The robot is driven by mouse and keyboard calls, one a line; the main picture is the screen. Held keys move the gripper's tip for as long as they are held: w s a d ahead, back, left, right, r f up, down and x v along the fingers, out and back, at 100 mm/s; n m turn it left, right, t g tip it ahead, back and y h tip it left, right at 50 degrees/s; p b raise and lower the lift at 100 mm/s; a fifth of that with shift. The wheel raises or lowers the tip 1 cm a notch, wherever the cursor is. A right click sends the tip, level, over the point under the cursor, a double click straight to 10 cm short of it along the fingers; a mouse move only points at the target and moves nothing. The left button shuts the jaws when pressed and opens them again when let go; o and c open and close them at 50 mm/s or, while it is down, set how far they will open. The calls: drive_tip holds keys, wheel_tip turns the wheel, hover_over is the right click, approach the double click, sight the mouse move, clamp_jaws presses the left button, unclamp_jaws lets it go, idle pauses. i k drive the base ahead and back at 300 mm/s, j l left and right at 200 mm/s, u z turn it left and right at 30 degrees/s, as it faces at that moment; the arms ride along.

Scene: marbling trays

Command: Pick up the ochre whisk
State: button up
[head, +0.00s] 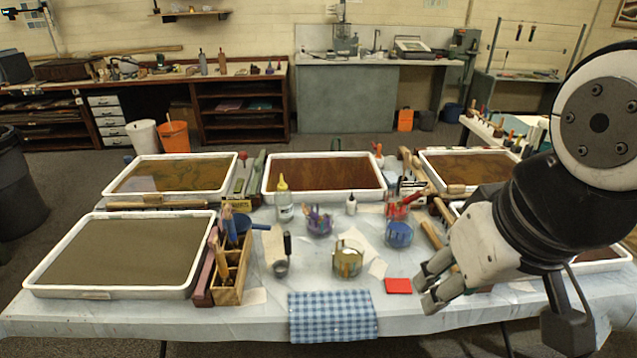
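I cannot clearly pick out an ochre whisk. A glass jar with ochre-yellow colour (348,258) stands near the middle front of the table, and I cannot tell whether a whisk is in it. My gripper (424,289) is at the right front, above the table's front part. Its two fingers point left and stand apart, with nothing visible between them. The ochre jar is to the left of the fingers, with a gap between. My arm hides part of the table's right side.
A red square (398,286) lies just left of my fingers. A blue checked cloth (333,316) hangs over the front edge. A wooden tool box (229,296), a blue jar (399,235), a yellow-capped bottle (284,206) and several white-rimmed trays (120,294) crowd the table.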

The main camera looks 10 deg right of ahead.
sight(218, 253)
drive_tip(key=j, duration=0.55)
drive_tip(key=i+j+u, duration=0.1)
drive_tip(key=j, duration=0.45)
drive_tip(key=i+j, duration=0.1)
drive_tip(key=j, duration=0.95)
drive_tip(key=i+j+u, duration=0.1)
drive_tip(key=j, duration=0.45)
drive_tip(key=i+j, duration=0.15)
drive_tip(key=j, duration=0.4)
